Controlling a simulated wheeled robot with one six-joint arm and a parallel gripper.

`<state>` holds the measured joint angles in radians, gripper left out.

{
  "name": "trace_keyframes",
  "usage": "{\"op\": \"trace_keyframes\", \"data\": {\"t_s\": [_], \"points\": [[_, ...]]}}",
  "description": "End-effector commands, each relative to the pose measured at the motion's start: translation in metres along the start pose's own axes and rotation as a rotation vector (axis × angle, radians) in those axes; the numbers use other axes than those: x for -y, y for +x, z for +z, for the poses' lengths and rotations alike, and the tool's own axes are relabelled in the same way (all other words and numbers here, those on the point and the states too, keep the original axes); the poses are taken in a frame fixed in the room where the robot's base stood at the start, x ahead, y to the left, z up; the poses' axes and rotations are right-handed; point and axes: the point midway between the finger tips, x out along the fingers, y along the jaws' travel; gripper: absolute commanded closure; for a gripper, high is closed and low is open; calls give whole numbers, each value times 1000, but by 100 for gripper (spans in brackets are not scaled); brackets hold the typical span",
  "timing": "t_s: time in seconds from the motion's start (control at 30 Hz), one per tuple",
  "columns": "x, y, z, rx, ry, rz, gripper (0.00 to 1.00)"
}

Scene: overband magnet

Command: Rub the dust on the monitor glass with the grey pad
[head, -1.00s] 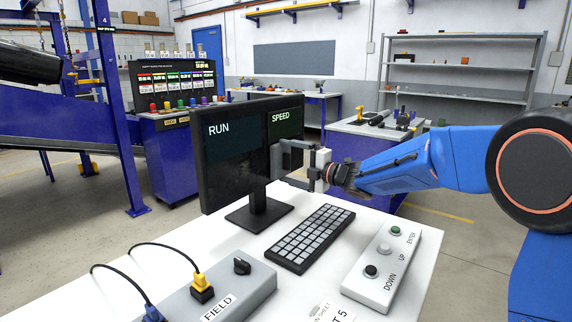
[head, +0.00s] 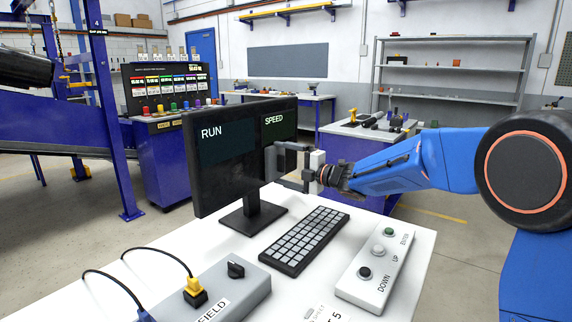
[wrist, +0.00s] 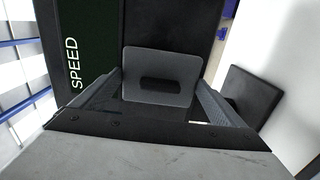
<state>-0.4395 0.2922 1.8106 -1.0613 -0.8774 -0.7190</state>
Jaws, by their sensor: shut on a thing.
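The monitor (head: 232,165) stands on the white desk, its dark glass showing RUN on the left and SPEED on the right. My gripper (head: 290,161) is at the right part of the glass, below the SPEED label. It is shut on the grey pad (wrist: 161,66), a flat plate with a dark slot. In the wrist view the pad lies in front of the dark screen (wrist: 98,40), and I cannot tell whether it touches the glass. No dust can be made out clearly in either view.
A keyboard (head: 304,240) lies in front of the monitor. A button box (head: 376,263) stands to its right, and a grey FIELD box (head: 225,294) with cables is at the front left.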

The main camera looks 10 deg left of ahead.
Motion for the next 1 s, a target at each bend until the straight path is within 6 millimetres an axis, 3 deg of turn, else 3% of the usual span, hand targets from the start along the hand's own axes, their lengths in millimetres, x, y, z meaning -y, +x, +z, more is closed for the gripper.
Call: {"op": "trace_keyframes", "data": {"t_s": [0.7,1.0], "points": [[0,2,-44,-10,-2,1,31],[0,1,-53,-8,-1,1,31]]}}
